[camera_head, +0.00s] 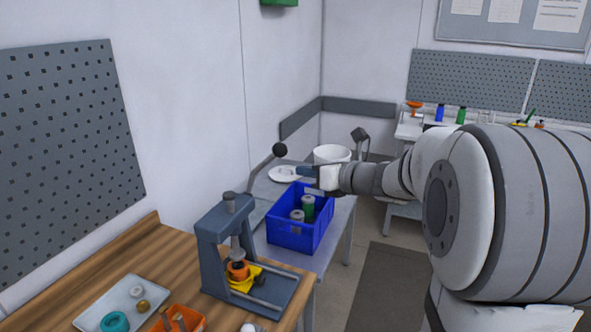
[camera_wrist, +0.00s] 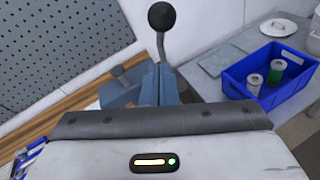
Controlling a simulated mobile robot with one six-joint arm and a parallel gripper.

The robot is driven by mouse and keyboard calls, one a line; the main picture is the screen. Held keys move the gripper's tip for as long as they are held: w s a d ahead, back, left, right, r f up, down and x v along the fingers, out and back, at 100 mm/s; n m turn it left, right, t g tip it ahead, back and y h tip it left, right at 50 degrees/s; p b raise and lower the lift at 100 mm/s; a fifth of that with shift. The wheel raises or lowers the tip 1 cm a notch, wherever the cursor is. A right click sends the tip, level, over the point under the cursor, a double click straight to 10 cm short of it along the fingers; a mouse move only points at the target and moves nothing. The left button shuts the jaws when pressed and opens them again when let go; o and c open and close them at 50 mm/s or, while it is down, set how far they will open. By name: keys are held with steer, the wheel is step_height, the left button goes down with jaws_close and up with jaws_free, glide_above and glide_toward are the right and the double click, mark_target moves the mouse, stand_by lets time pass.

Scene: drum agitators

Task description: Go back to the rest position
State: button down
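My gripper (camera_head: 306,181) is at the end of my arm, which reaches in from the right in the head view. It is above the blue crate (camera_head: 285,239), near its far edge.
A blue-grey press (camera_head: 208,255) with an orange part stands on the wooden bench (camera_head: 150,247). The crate (camera_wrist: 232,84) holds green and grey cylinders. A white bucket (camera_head: 332,153) and a white lid (camera_head: 283,174) are behind. A tray (camera_head: 88,316) lies front left.

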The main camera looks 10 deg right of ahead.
steer(key=v, duration=0.7)
steer(key=s+a+f+n+g+h, duration=0.3)
steer(key=s+a+f+n+g, duration=0.5)
steer(key=s+n, duration=0.55)
steer(key=s+d+f+n+h, duration=0.1)
steer(key=s+f+n+h, duration=0.2)
steer(key=n, duration=0.6)
steer(key=s+d+f+n+g+h, duration=0.1)
steer(key=s+d+f+n+h, duration=0.1)
steer(key=s+n, duration=0.4)
step_height(320, 180, down, 2)
steer(key=n+h+b, duration=0.1)
steer(key=n, duration=0.2)
steer(key=shift+s+f+h, duration=0.15)
steer(key=shift+s+h, duration=0.15)
